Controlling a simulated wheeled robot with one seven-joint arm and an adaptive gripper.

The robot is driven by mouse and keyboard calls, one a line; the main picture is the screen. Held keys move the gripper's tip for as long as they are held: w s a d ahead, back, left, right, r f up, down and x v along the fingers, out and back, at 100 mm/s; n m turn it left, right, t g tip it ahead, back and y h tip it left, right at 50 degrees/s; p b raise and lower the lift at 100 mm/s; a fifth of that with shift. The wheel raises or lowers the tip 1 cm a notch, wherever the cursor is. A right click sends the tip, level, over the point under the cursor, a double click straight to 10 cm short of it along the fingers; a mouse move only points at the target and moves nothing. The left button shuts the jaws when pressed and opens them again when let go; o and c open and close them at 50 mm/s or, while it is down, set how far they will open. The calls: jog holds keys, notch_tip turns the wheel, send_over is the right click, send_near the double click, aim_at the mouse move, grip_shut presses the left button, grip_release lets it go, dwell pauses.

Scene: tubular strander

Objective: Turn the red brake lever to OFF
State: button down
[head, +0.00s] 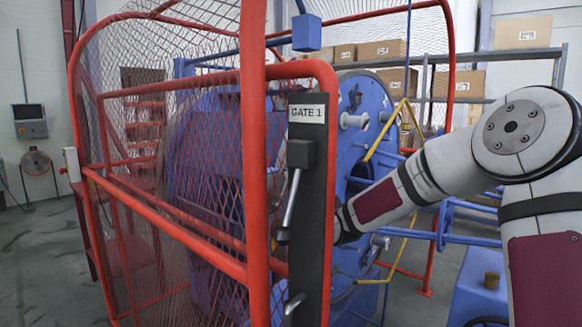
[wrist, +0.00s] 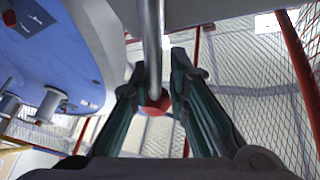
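In the wrist view, a grey metal rod with a red ball knob (wrist: 154,103) hangs down from the top of the picture; it appears to be the brake lever. My gripper (wrist: 157,66) is open, one dark finger on each side of the rod. A small gap seems to show on both sides, though contact is hard to judge. In the head view my arm reaches behind the dark gate panel (head: 309,190), which hides my gripper and the red-knobbed lever. No OFF mark is readable.
A red-framed mesh gate (head: 258,150) labelled GATE 1 stands close to my arm. Its grey latch handle (head: 291,203) hangs on the panel. The blue machine disc (head: 360,105) is behind it. In the wrist view, a blue disc (wrist: 60,60) lies left and red-framed mesh (wrist: 290,80) right.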

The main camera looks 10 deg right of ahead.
jog(key=shift+d+f+n+b, duration=0.1)
jog(key=shift+d+n+b, duration=0.05)
jog(key=shift+n+b, duration=0.15)
dwell(0.4)
jog(key=shift+s+a+n, duration=0.1)
jog(key=shift+a+n, duration=0.1)
jog(key=shift+n, duration=0.1)
jog(key=a+n+y+b, duration=0.1)
jog(key=n+b, duration=0.1)
jog(key=s+a+n+y+b, duration=0.1)
jog(key=n, duration=0.1)
jog(key=s+a+n+y+b, duration=0.1)
jog(key=y+b, duration=0.1)
jog(key=shift+r+n+b, duration=0.2)
jog(key=shift+n+b, duration=0.15)
jog(key=shift+n, duration=0.05)
jog(key=s+a+n+g+y+b, duration=0.1)
jog(key=n+y+b, duration=0.1)
jog(key=n, duration=0.1)
jog(key=s+a+n+g+y+b, duration=0.1)
jog(key=n+y+b, duration=0.1)
jog(key=n+b, duration=0.1)
jog(key=s+a+n+g+y+b, duration=0.1)
jog(key=n+b, duration=0.1)
jog(key=n, duration=0.1)
jog(key=shift+a+f+y+b, duration=0.25)
jog(key=shift+a+y+b, duration=0.15)
jog(key=c, duration=1.7)
grip_release()
jog(key=shift+s+r, duration=0.1)
